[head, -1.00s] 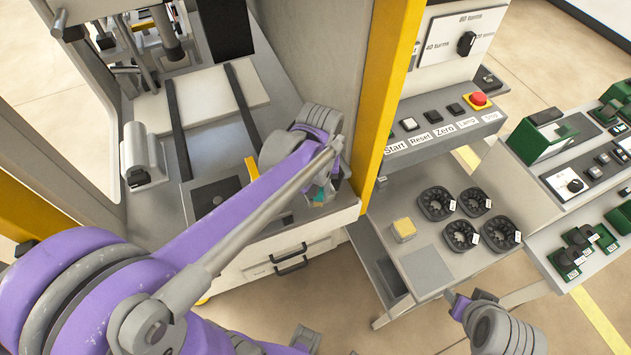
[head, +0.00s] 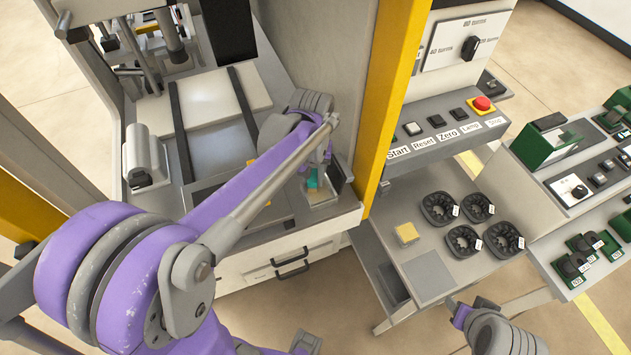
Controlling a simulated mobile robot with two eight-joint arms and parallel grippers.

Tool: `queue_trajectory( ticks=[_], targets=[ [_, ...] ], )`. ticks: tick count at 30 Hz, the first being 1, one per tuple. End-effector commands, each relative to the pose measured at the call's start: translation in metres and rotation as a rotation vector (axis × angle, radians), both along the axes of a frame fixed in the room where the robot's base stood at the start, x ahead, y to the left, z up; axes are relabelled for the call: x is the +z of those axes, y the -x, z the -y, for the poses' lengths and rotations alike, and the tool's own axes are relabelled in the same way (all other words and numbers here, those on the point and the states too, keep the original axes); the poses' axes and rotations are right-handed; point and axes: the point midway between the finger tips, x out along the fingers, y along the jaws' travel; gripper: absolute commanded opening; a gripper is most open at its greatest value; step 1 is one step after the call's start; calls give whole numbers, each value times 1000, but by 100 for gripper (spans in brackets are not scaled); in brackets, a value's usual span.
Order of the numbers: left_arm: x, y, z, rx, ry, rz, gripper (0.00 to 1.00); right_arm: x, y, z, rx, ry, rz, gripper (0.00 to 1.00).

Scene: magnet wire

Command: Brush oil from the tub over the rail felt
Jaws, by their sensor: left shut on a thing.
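Two long dark strips, which look like the felted rails, run along the machine bed: a left one (head: 180,130) and a right one (head: 241,97). My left gripper (head: 314,172) is over the front right corner of the bed, shut on a small teal thing (head: 313,179) that looks like the brush handle; its lower end is hard to make out. A small pale container (head: 323,197), perhaps the oil tub, shows just below it. I cannot tell whether the brush touches it. My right gripper (head: 471,309) is low at the bottom right, empty, its fingers apart.
A yellow post (head: 391,95) stands right of my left gripper. A grey cylinder unit (head: 141,155) sits at the bed's left.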

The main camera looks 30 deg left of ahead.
Motion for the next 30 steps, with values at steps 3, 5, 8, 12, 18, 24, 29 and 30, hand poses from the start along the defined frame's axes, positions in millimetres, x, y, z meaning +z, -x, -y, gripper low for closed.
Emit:
queue_trajectory(
  ticks=[3,5,8,12,18,24,29,30],
  targets=[
    [0,-8,-9,1,0,0,0,-1,0,0,0,0,-1,50],
    [0,-10,-12,1,0,0,0,-1,0,0,0,0,-1,50],
    [0,-13,-15,1,0,0,0,-2,1,0,0,0,-1,50],
    [-1,-17,-12,-2,0,0,0,-3,1,0,0,0,-2,50],
    [-2,-22,-6,-1,1,0,0,-4,1,0,0,0,-3,50],
    [-2,-14,4,-3,1,-1,0,-4,1,0,0,0,-2,50],
    [-1,-4,15,-2,1,-1,0,-3,1,0,0,0,-2,50],
    [-1,-2,17,-3,1,-1,0,-3,1,0,0,0,-2,50]
  ],
)
